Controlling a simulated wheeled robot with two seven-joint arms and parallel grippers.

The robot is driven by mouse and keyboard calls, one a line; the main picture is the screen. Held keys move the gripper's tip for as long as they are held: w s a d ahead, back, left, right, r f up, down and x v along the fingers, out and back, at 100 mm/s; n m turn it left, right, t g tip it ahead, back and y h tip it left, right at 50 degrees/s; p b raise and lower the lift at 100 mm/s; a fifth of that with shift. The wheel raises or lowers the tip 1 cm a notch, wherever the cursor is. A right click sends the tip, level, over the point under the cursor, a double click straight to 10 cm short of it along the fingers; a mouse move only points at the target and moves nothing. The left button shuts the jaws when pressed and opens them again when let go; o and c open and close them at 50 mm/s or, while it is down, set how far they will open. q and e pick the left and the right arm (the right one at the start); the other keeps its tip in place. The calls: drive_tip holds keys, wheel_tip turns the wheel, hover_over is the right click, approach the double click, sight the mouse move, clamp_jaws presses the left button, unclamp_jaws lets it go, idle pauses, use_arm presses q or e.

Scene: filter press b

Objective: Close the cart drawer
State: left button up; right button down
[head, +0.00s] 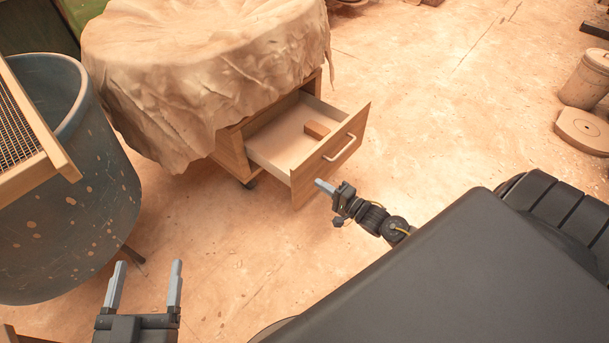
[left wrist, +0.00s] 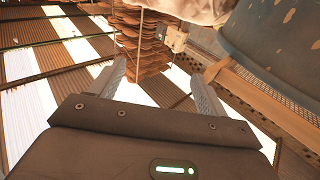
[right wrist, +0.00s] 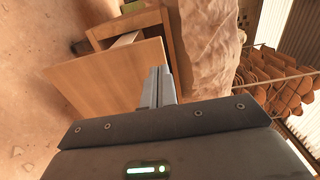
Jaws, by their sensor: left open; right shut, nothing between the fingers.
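The wooden cart (head: 232,150) stands under a draped cloth, with its drawer (head: 330,158) pulled well out toward the lower right. The drawer front has a pale bar handle (head: 339,148), and a small wooden block (head: 316,130) lies inside. My right gripper (head: 322,186) is shut and empty, just in front of the drawer front's lower part; I cannot tell whether it touches. In the right wrist view the shut fingers (right wrist: 157,87) are beside the drawer front (right wrist: 112,78). My left gripper (head: 146,272) is open and empty at the lower left, away from the cart.
A large blue-grey tub (head: 75,200) stands left of the cart, with a wood-framed mesh screen (head: 22,128) on it. A lidded bucket (head: 585,80) and a round slab (head: 584,131) are at the far right. The floor right of the drawer is clear.

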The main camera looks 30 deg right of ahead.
sight(297, 169)
drive_tip(key=b+x, duration=0.1)
drive_tip(key=x, duration=0.5)
drive_tip(key=shift+f, duration=0.1)
use_arm(q)
drive_tip(key=shift+s+a+r+t+h+b, duration=0.2)
drive_tip(key=shift+r+t+h, duration=0.25)
drive_tip(key=shift+r+t, duration=0.5)
drive_tip(key=shift+s+d+r+t+h+b, duration=0.1)
drive_tip(key=shift+s+r+t+h, duration=0.3)
drive_tip(key=shift+r, duration=0.85)
use_arm(e)
drive_tip(key=shift+w+a, duration=0.2)
drive_tip(key=shift+w, duration=0.55)
use_arm(q)
drive_tip(key=shift+w+t, duration=0.15)
drive_tip(key=shift+t, duration=0.1)
